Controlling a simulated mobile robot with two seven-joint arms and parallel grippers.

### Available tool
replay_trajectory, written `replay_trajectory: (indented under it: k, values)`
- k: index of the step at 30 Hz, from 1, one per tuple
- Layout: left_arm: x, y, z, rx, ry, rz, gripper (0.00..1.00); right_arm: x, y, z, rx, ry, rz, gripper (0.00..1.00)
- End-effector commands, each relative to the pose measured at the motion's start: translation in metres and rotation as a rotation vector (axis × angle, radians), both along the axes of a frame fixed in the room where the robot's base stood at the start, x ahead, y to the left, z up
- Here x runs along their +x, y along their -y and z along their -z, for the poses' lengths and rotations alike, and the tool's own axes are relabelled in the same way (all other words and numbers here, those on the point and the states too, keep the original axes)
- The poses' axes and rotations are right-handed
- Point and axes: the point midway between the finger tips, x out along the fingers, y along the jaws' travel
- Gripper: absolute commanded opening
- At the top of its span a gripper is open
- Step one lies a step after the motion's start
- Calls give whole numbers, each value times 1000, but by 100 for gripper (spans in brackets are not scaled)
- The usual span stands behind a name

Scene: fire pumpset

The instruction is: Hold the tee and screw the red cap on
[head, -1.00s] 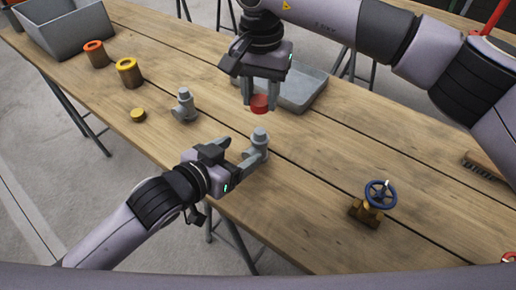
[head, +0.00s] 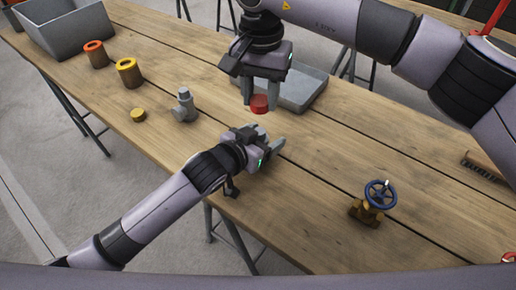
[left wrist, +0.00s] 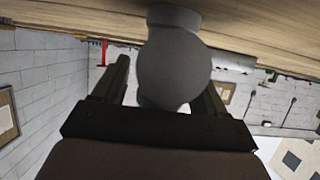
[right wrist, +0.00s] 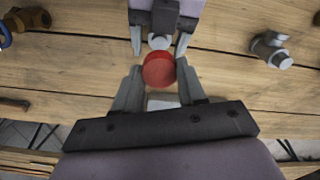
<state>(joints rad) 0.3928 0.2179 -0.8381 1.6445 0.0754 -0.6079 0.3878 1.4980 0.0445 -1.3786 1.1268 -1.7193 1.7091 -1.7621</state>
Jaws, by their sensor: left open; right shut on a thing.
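The red cap (head: 259,103) is held between the fingertips of my right gripper (head: 258,107), above the table. It also shows red and round in the right wrist view (right wrist: 158,71). My left gripper (head: 263,140) is open, low over the table, below the cap in the head view. A grey tee (left wrist: 173,65) stands between its open fingers in the left wrist view. In the right wrist view the top of this tee (right wrist: 158,42) shows between the left fingers. In the head view my left gripper hides it. A second grey tee (head: 184,107) stands to the left.
A grey tray (head: 302,92) lies behind the right gripper. A brass valve with a blue handwheel (head: 380,194) stands at the right, near a brush (head: 485,165). A yellow cap (head: 138,115), an orange-topped cylinder (head: 95,54), a yellow-topped cylinder (head: 129,72) and a grey bin (head: 68,30) are left.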

Motion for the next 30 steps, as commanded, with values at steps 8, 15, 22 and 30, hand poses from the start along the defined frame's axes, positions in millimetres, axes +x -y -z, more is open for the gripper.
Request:
replay_trajectory:
  k: [8, 15, 22, 30]
  values:
    - [0, 0, 0, 0, 0, 0, 56, 0, 0, 0, 0, 0, 0, 11]
    - [0, 0, 0, 0, 0, 0, 0, 0, 0, 0, 0, 0, 0, 11]
    - [0, 0, 0, 0, 0, 0, 0, 0, 1, 21, -1, -1, 1, 11]
    - [0, 0, 0, 0, 0, 0, 0, -1, 1, 50, 2, 3, 0, 11]
